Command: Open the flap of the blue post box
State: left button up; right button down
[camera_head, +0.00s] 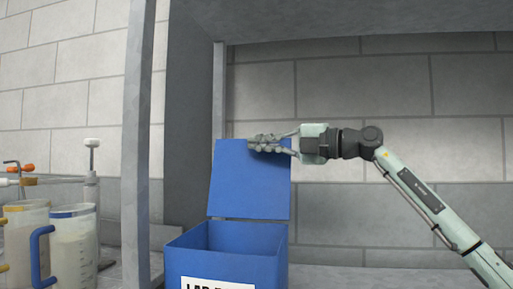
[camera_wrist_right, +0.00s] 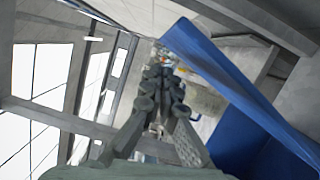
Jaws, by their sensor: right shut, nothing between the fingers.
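The blue post box (camera_head: 225,266) stands low in the middle of the head view, with a white label partly cut off at its front. Its blue flap (camera_head: 248,190) is raised nearly upright at the back, and the box's top opening shows. My right gripper (camera_head: 257,143) is shut and empty at the flap's top edge, overlapping it in the head view. I cannot tell whether it touches. In the right wrist view, the shut fingers (camera_wrist_right: 166,75) lie beside the flap (camera_wrist_right: 215,70). My left gripper is not in view.
Grey posts (camera_head: 138,140) and an overhead panel (camera_head: 340,20) frame the box. Jugs with a blue handle (camera_head: 73,245) and a yellow handle (camera_head: 25,245) stand at the left. A grey block wall is behind, with clear surface right of the box.

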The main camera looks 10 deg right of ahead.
jog(key=shift+w+d, duration=0.1)
jog(key=shift+w, duration=0.05)
dwell(0.5)
jog(key=v, duration=1.2)
